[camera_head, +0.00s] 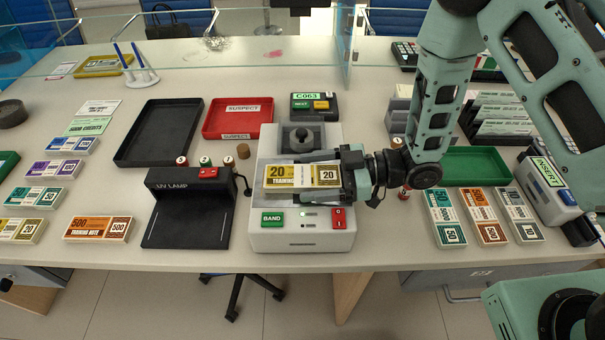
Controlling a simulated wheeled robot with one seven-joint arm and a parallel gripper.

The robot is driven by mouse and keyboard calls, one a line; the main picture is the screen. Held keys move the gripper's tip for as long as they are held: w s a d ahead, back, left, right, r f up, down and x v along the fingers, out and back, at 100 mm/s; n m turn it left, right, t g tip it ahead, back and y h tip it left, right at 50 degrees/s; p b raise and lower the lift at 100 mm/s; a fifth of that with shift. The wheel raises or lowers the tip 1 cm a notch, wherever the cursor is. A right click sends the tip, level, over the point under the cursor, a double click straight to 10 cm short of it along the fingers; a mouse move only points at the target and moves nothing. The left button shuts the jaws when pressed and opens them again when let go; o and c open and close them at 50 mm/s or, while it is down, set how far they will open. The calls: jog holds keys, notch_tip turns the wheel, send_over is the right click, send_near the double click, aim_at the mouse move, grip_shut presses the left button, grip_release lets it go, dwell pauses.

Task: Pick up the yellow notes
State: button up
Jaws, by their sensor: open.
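A bundle of yellow notes (278,179) marked 20 lies on top of the grey banding machine (270,239), with a pale band around its middle. My gripper (304,176) reaches in from the right at the level of the bundle. Its jaws are open, one finger along the far side of the notes and the other along the near side. I cannot tell whether either finger touches them. The right end of the bundle shows between the fingers. Another yellowish bundle (20,231) lies at the far left of the counter.
The black UV lamp (186,217) stands just left of the machine. A black tray (160,132) and a red suspect tray (238,118) lie behind it. A glass screen (348,50) crosses the back.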

aim_at(315, 175)
jog(key=c, duration=1.2)
jog(key=shift+r, duration=0.15)
notch_tip(315, 175, up, 10)
jog(key=shift+f+b, duration=0.2)
jog(key=shift+b, duration=0.1)
jog(key=shift+w, duration=0.1)
